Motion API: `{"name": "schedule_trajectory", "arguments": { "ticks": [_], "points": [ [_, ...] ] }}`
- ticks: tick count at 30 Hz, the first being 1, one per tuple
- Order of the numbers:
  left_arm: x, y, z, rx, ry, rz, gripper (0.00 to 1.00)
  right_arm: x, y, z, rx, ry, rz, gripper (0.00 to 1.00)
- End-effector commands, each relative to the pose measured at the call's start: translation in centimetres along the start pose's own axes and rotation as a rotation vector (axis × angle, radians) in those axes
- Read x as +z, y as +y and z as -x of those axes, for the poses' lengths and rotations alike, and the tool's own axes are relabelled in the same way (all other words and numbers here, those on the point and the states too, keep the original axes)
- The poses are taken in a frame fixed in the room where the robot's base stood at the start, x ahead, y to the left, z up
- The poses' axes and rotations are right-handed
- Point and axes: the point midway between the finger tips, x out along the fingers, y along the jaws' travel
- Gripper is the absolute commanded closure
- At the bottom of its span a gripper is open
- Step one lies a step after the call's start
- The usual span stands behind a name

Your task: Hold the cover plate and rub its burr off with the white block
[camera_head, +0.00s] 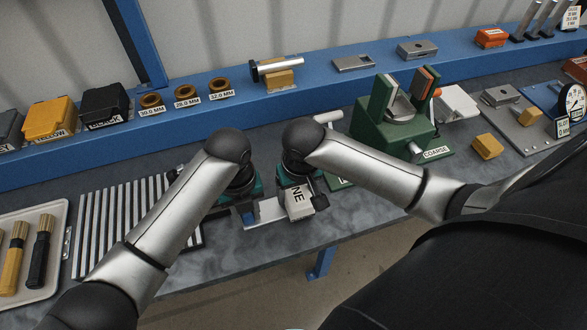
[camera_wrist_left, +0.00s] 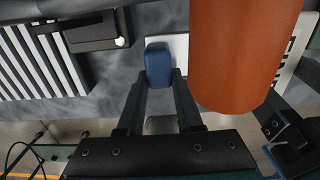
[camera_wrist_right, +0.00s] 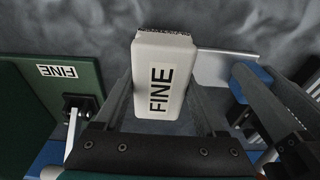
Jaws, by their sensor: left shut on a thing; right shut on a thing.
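My left gripper (camera_head: 246,207) is shut on a blue grip piece (camera_wrist_left: 158,65) at the pale cover plate (camera_head: 268,211). The plate also shows in the right wrist view (camera_wrist_right: 222,68), level above the bench, with a thin pale strip (camera_wrist_right: 228,51) along its far edge. My right gripper (camera_head: 294,186) is shut on the white block (camera_wrist_right: 160,80), labelled FINE, with a dark rough end (camera_wrist_right: 165,32). The block (camera_head: 299,203) is just right of the plate; I cannot tell whether they touch. The burr itself is not clearly visible.
An orange rounded thing (camera_wrist_left: 242,50) blocks part of the left wrist view. A green stand labelled COARSE (camera_head: 400,133) is behind my right arm. A ribbed rack (camera_head: 120,215) and tool tray (camera_head: 40,225) are at left. The bench front edge is close below the grippers.

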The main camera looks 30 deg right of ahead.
Motion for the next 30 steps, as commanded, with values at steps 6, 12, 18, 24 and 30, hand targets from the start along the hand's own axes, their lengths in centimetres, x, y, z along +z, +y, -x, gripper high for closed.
{"name": "schedule_trajectory", "arguments": {
  "ticks": [6,12,18,24,30],
  "points": [
    [0.0,0.0,-0.1,0.0,0.001,-0.001,1.0,0.0,2.1,-0.3,0.003,0.0,-0.001,0.86],
    [-0.1,0.0,-0.1,-0.001,0.001,-0.001,1.0,0.0,2.6,-0.3,0.002,0.001,-0.001,0.86],
    [-0.1,0.0,-0.1,-0.001,0.001,-0.001,1.0,0.0,2.6,-0.4,0.001,0.001,-0.001,0.86],
    [-0.1,0.0,-0.1,-0.001,0.001,-0.001,1.0,0.0,2.6,-0.3,0.001,0.001,-0.001,0.86],
    [-0.1,0.0,-0.1,-0.001,0.001,-0.001,1.0,0.0,2.6,-0.3,0.001,0.0,-0.001,0.86]
  ]
}}
